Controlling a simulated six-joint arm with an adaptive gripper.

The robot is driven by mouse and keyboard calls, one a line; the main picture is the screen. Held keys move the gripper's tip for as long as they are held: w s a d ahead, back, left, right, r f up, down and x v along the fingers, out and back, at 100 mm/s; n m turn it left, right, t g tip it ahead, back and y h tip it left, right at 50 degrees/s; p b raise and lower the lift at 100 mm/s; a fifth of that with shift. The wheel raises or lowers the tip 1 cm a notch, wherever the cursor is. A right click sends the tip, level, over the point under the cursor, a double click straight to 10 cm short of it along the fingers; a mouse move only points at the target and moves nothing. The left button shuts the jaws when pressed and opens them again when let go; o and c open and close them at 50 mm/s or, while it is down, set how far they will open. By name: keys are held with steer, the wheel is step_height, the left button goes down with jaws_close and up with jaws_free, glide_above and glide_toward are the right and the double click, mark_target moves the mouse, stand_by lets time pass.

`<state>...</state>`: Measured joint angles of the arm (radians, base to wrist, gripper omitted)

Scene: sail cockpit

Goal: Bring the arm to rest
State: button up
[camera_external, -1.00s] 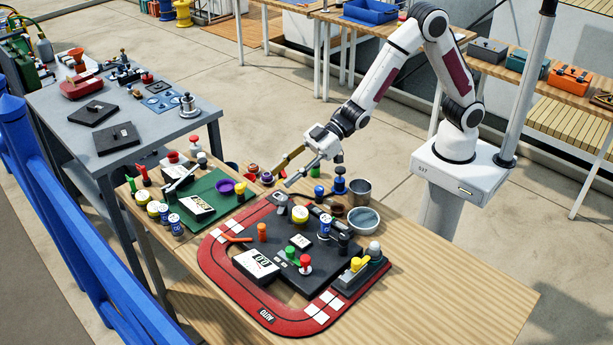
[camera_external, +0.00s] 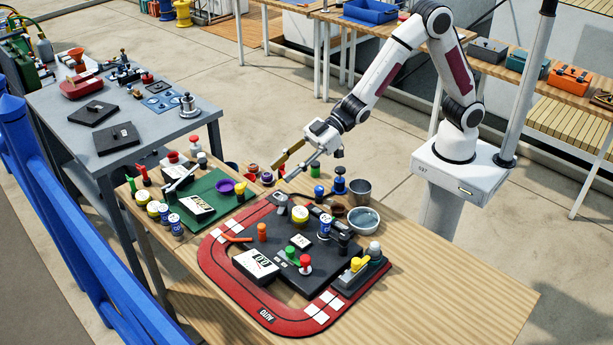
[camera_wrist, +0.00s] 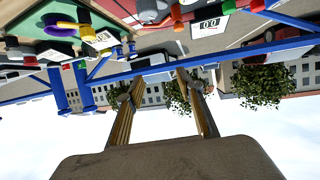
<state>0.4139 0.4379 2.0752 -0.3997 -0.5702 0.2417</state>
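My gripper (camera_external: 282,173) hangs in the air over the far edge of the wooden table (camera_external: 450,285), with its fingers pointing down and left. The two fingers are spread apart with nothing between them. In the wrist view the open fingers (camera_wrist: 160,76) show against sky and buildings, and the picture is upside down. My arm is bent at the elbow and reaches left from its base at the right.
Below my gripper are a red track-shaped board (camera_external: 213,270), a black panel (camera_external: 312,274) with knobs, a green mat (camera_external: 222,207) and two bowls, the nearer one grey (camera_external: 364,220). A grey table (camera_external: 60,120) stands left, behind a blue railing (camera_external: 75,225). The wooden table's right part is clear.

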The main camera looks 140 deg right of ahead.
steer(key=s+f+g, duration=0.2)
steer(key=s, duration=0.2)
steer(key=s+f+g, duration=0.2)
steer(key=s+f, duration=0.1)
steer(key=s, duration=0.2)
steer(key=s+a+f+g, duration=0.1)
steer(key=s+f+g, duration=0.1)
steer(key=s+f, duration=0.1)
steer(key=shift+s+m+g, duration=0.3)
steer(key=shift+s+m, duration=0.1)
steer(key=shift+s, duration=0.25)
steer(key=s+a+r+n+y, duration=0.1)
steer(key=s+a+r, duration=0.4)
steer(key=s+a, duration=0.2)
steer(key=s+a+r+n, duration=0.1)
steer(key=s+a+r, duration=0.4)
steer(key=s, duration=0.6)
steer(key=s+a+r+g+y, duration=0.1)
steer(key=s+a+r, duration=0.4)
steer(key=s+a, duration=0.3)
steer(key=shift+s+a+n+y, duration=0.3)
steer(key=shift+s+a+n, duration=0.1)
steer(key=shift+s, duration=0.55)
